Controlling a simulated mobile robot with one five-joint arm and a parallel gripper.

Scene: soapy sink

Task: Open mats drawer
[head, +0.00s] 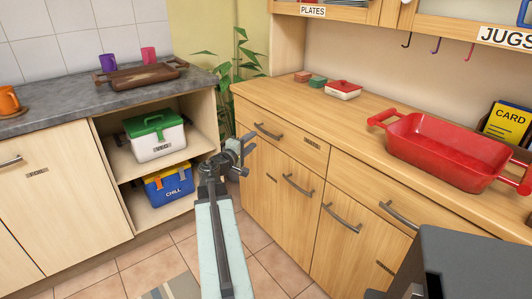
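Several wooden drawers and doors with dark bar handles show in the head view; their small labels are too small to read, so I cannot tell which is the mats drawer. One top drawer (285,143) on the right-hand cabinet is shut, with its handle (268,131) near its upper left. My gripper (243,155) is in front of that cabinet's left end, left of this drawer's handle and seemingly apart from it. It looks empty, but its finger opening is unclear.
A red baking dish (440,150) stands on the wooden counter, with a red-and-white box (343,90) farther left. Open shelves (120,170) at left hold a green-lidded box (155,138) and a blue cool box (168,187). A dark block (465,265) fills the lower right. Tiled floor (265,265) shows below.

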